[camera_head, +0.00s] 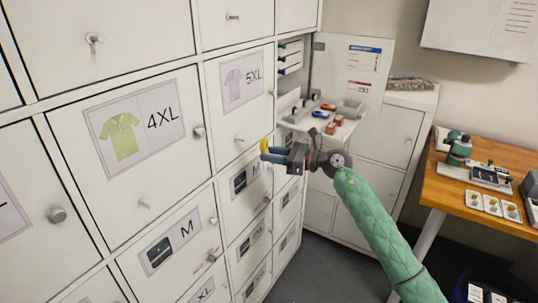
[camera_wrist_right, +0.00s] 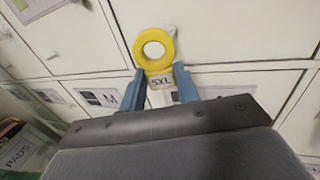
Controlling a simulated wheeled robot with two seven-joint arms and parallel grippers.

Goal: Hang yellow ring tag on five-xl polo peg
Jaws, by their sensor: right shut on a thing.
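The yellow ring tag (camera_wrist_right: 154,66) stands up between the blue fingertips of my right gripper (camera_wrist_right: 159,88) in the wrist view. Its pale tab reads 5XL. In the head view the yellow ring (camera_head: 264,145) shows at the tips of my right gripper (camera_head: 272,154), in front of the lockers. The 5XL door has a sign with a pale purple shirt (camera_head: 241,78). A small peg (camera_head: 239,139) sticks out below that sign, left of the ring and apart from it in the picture. A pale stub shows behind the ring's top right in the wrist view. My left gripper is out of view.
The 4XL door (camera_head: 144,122) with a green polo sign has its own peg (camera_head: 144,204). An M door (camera_head: 171,249) is below. An open locker door and shelf (camera_head: 325,122) with small items stand behind my right arm. A wooden table (camera_head: 450,190) is at right.

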